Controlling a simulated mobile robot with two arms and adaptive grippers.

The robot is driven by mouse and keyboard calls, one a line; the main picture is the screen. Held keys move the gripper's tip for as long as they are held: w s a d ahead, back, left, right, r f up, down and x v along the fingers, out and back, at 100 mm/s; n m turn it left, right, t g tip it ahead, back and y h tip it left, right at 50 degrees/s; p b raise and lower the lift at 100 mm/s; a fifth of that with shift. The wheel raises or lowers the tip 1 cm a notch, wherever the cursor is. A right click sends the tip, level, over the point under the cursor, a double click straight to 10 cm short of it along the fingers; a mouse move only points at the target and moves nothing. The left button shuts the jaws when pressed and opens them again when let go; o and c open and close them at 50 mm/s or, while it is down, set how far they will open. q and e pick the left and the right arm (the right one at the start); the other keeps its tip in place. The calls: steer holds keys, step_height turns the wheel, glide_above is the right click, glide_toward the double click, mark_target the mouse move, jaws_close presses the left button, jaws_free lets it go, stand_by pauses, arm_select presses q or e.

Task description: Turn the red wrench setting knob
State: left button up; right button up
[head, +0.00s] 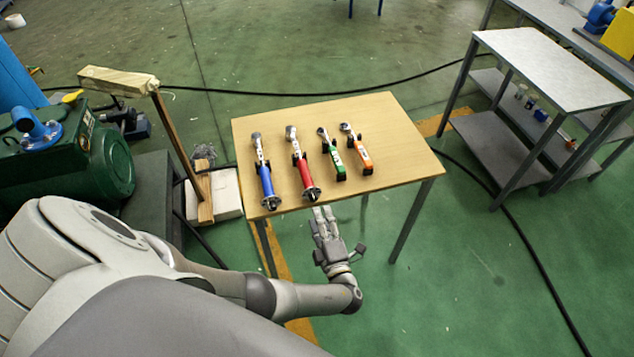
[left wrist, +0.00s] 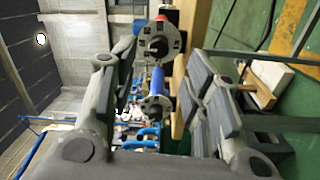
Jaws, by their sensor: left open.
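The red wrench (head: 302,167) lies on the wooden table with its handle end at the near edge. Its setting knob (head: 312,193) is a dark round end piece there; in the left wrist view the knob (left wrist: 158,44) faces the camera near the top, with a bit of red above it. My left gripper (head: 323,214) is open and empty, just off the table's near edge, close to the knob but apparently not around it. In the left wrist view its fingers (left wrist: 155,85) stand apart on both sides of the picture. My right gripper is not in view.
The blue wrench (head: 266,183) lies left of the red one; its end (left wrist: 155,109) shows between my fingers. Green (head: 334,158) and orange (head: 360,152) wrenches lie to the right. The wooden table (head: 400,165) is bare at its right. A grey table (head: 545,70) stands farther right.

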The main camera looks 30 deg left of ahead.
arm_select(q)
steer(key=v, duration=0.6)
steer(key=shift+s+d, duration=0.15)
steer(key=shift+d, duration=0.1)
steer(key=s+a+f+n+g+h+b, duration=0.1)
steer(key=s+a+f+n+g+h, duration=0.3)
steer(key=s+f+n, duration=0.6)
steer(key=s+f+n+g+h+b, duration=0.15)
steer(key=s+f+n+g, duration=0.5)
steer(key=f, duration=0.65)
steer(key=s+d+f+n+h, duration=0.1)
steer(key=s+f+n+h, duration=0.1)
steer(key=s+n, duration=0.4)
steer(key=s+d+f+n+h, duration=0.1)
steer(key=s+f+n+h, duration=0.2)
steer(key=n, duration=0.9)
steer(key=s+d+f+n+h+b, duration=0.1)
steer(key=s+f+n+h, duration=0.2)
steer(key=s+n, duration=0.6)
step_height(320, 180, down, 2)
steer(key=shift+s+d+f, duration=0.15)
steer(key=shift+s+f, duration=0.05)
steer(key=shift+s, duration=0.65)
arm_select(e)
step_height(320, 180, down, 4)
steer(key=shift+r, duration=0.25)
